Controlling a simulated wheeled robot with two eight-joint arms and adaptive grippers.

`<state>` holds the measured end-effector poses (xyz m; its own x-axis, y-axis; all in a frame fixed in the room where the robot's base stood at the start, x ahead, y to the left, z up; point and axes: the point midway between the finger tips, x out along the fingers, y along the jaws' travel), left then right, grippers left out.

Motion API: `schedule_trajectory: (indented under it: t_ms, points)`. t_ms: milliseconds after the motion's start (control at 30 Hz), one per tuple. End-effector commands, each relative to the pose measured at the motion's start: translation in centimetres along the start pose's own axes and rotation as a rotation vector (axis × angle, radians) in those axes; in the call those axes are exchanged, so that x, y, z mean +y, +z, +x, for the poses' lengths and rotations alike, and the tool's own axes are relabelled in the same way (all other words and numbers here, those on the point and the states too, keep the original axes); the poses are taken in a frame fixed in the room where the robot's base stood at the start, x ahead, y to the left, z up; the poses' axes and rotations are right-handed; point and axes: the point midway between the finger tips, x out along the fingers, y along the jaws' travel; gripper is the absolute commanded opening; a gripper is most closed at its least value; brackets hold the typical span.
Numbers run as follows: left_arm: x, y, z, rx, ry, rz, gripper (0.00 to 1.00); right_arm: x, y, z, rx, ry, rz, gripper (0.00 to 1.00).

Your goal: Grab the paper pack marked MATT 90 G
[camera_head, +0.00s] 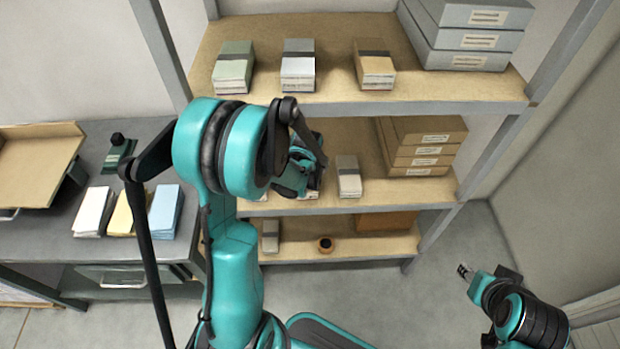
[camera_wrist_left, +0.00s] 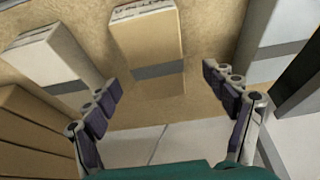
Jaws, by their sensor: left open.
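My left gripper (camera_head: 306,166) reaches into the middle shelf in the head view. In the left wrist view it (camera_wrist_left: 160,92) is open and empty, its fingers spread. A tan paper pack (camera_wrist_left: 148,38) with a grey band lies ahead, between the finger lines and beyond the tips. A paler pack (camera_wrist_left: 48,55) lies to its left and a whitish, grey-banded pack (camera_wrist_left: 280,32) to its right. Print shows on the tan pack's far end, but I cannot read it, so which pack is MATT 90 G is unclear. My right gripper (camera_head: 464,271) is at lower right, away from the shelves.
Brown boxes (camera_head: 428,148) are stacked at the middle shelf's right. The top shelf holds a green pack (camera_head: 234,66), a white pack (camera_head: 298,66), a tan pack (camera_head: 374,68) and grey boxes (camera_head: 462,38). A tape roll (camera_head: 325,245) sits on the bottom shelf. A side table (camera_head: 60,233) stands left.

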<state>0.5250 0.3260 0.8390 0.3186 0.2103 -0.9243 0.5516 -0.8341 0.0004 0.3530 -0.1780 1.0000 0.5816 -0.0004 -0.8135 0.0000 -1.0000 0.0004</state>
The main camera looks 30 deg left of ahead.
Motion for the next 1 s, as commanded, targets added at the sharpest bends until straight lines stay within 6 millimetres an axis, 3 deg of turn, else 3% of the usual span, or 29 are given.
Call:
schedule_trajectory:
  t_ms: [333, 567, 600, 867, 1000]
  points:
    - [0.4, 0.4, 4.8, 0.001, 0.001, 0.001, 0.84, 0.0, 1.6, 2.2, 0.0, 0.0, 0.0, 0.4]
    - [0.4, 0.3, 5.0, 0.001, 0.001, 0.002, 0.84, 0.0, 1.5, 2.1, 0.0, 0.0, 0.0, 0.4]
    - [0.4, 0.3, 5.0, 0.001, 0.001, 0.002, 0.82, 0.0, 1.5, 2.1, 0.0, 0.0, 0.0, 0.4]
    - [0.4, 0.3, 5.0, 0.001, 0.001, 0.002, 0.15, 0.0, 1.5, 2.1, 0.0, 0.0, 0.0, 0.4]
    - [0.4, 0.3, 4.9, 0.001, 0.001, 0.002, 0.15, 0.0, 1.5, 2.1, 0.0, 0.0, 0.0, 0.4]
